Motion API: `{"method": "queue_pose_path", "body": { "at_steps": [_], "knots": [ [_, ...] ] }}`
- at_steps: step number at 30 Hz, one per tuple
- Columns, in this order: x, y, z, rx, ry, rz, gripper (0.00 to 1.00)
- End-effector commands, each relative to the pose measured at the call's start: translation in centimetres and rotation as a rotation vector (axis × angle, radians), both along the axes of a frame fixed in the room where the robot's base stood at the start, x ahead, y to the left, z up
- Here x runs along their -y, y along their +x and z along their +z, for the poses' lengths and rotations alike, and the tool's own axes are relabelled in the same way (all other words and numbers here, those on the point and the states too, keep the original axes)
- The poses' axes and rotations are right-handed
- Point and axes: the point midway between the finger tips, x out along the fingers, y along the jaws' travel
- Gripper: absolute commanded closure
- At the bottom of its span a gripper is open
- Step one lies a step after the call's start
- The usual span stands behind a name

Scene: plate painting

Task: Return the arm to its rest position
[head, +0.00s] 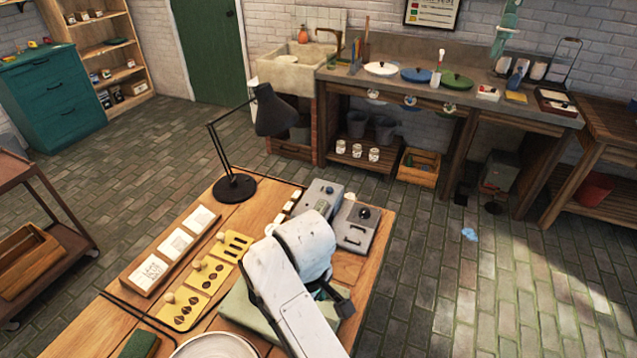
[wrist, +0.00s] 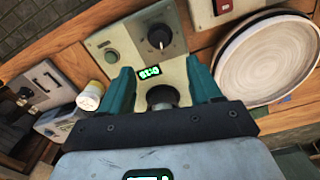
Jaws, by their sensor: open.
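My arm (head: 295,280) reaches out over the wooden worktable (head: 262,190) in the head view. Only part of my gripper (head: 335,297) shows there, dark and teal, beside the arm's white end; its fingertips cannot be made out. In the wrist view my gripper (wrist: 158,75) is open, its two teal fingers apart with nothing held between them. Beyond the fingers is a pale control box (wrist: 140,45) with a black knob and a lit green display. Whether the fingers touch it cannot be told.
A pale round plate (head: 215,347) lies at the table's near edge. Yellow stencil plates (head: 208,275), a wooden card tray (head: 172,247) and a black lamp (head: 236,188) stand left of my arm. Grey boxes (head: 358,225) stand at the far right corner. Floor to the right is largely clear.

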Motion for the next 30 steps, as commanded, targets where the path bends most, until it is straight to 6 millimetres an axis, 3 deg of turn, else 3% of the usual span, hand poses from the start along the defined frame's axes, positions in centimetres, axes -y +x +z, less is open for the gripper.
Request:
{"method": "queue_pose_path", "body": {
  "at_steps": [5,8,11,18,24,30],
  "knots": [
    [1.1,-0.5,-0.9,-0.004,0.006,-0.028,0.37],
    [3.7,-1.7,-2.8,-0.009,0.023,-0.103,0.37],
    [7.7,-3.8,-5.1,-0.010,0.047,-0.222,0.37],
    [18.0,-11.2,-9.1,0.008,0.080,-0.562,0.37],
    [25.6,-18.9,-10.1,0.040,0.069,-0.838,0.37],
    [30.1,-24.8,-9.3,0.074,0.043,-1.028,0.37]
  ]
}}
